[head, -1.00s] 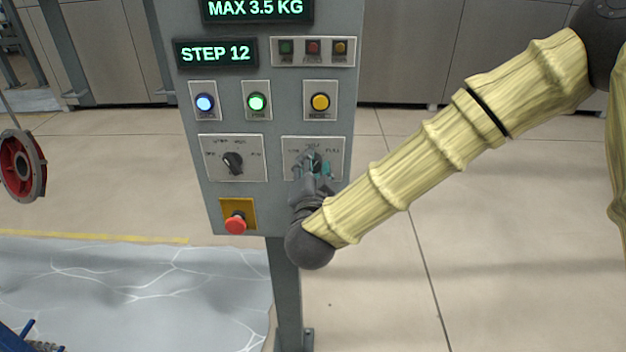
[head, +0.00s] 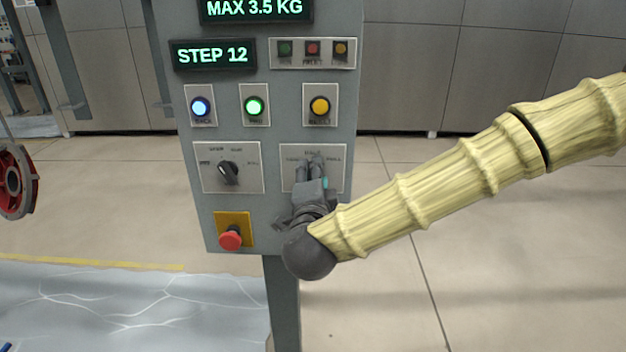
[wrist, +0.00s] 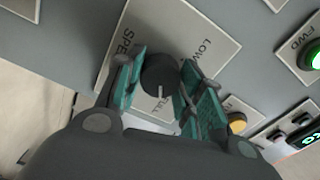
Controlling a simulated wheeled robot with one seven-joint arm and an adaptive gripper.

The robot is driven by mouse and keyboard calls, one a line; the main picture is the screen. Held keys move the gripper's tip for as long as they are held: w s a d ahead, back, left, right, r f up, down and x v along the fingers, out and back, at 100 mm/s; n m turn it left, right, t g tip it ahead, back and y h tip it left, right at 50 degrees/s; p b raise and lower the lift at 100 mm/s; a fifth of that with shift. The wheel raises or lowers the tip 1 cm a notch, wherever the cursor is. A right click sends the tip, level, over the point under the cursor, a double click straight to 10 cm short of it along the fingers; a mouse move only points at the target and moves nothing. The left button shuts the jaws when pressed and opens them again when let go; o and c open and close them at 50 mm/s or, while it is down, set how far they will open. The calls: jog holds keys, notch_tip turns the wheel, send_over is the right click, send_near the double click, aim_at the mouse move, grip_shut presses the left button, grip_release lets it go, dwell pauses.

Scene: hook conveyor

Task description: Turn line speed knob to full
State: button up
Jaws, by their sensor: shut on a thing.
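The line speed knob (wrist: 158,75) is a dark round knob on a light plate (head: 337,180) at the right of the grey control panel. In the wrist view it sits between my gripper's teal finger pads. Its white mark points down in that picture, towards the partly hidden FULL label; I cannot tell if it lines up exactly. The LOW label lies on the other side. My gripper (head: 313,168) is shut on the knob, and in the head view its fingers hide the knob. The gripper also shows in the wrist view (wrist: 160,88).
A black selector knob (head: 228,172) is on the plate to the left. A red emergency button (head: 231,237) is below it. A red wheel (head: 14,181) hangs at far left.

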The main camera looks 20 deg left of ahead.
dwell(0.3)
jog(key=o, duration=1)
jog(key=shift+s, duration=0.15)
jog(key=v, duration=1.1)
jog(key=shift+s, duration=0.35)
jog(key=shift+d, duration=0.15)
